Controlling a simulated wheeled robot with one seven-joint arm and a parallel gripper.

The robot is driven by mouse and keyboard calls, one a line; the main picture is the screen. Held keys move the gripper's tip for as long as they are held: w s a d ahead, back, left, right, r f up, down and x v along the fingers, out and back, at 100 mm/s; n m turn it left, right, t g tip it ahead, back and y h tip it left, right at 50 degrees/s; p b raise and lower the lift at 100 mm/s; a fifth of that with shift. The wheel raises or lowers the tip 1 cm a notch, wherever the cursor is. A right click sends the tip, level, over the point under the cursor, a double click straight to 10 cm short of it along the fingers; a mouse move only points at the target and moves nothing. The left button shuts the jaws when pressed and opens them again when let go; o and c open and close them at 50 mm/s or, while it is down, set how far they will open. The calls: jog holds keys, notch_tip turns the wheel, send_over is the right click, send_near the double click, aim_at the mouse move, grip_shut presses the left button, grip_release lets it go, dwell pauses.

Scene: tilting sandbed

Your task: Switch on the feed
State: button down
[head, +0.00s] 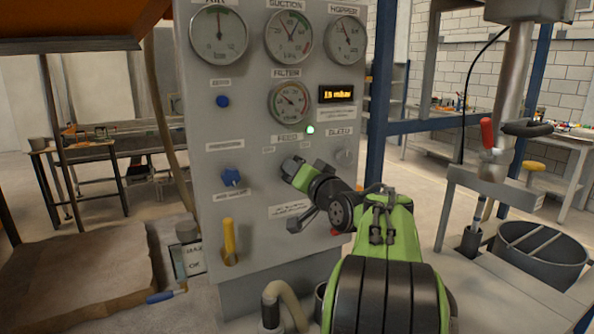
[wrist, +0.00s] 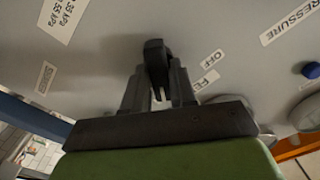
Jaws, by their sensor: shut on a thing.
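The grey control panel (head: 245,120) stands in front of me in the head view, with a FEED label (head: 287,137) at its middle. My gripper (head: 299,174) is at the panel just below that label and covers the knob there. In the wrist view my gripper (wrist: 158,95) is shut on a black knob (wrist: 155,62), one finger on each side. An OFF label (wrist: 206,60) and part of the FEED label (wrist: 206,81) lie to the right of the knob. I cannot tell which setting the knob points to. A green lamp (head: 310,130) is lit above my gripper.
A display (head: 337,94) reads about 15 mbar. A blue knob (head: 231,177) and a yellow lever (head: 229,240) are on the panel left of my gripper. The bleed knob (head: 344,156) is close on the right. A red-handled pipe (head: 487,134) stands further right.

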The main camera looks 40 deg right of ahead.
jog(key=shift+f, duration=0.1)
jog(key=c, duration=1)
grip_release()
jog(key=shift+s, duration=0.1)
jog(key=b+v, duration=0.1)
jog(key=v, duration=1.4)
jog(key=shift+s+a, duration=0.2)
jog(key=shift+s, duration=0.1)
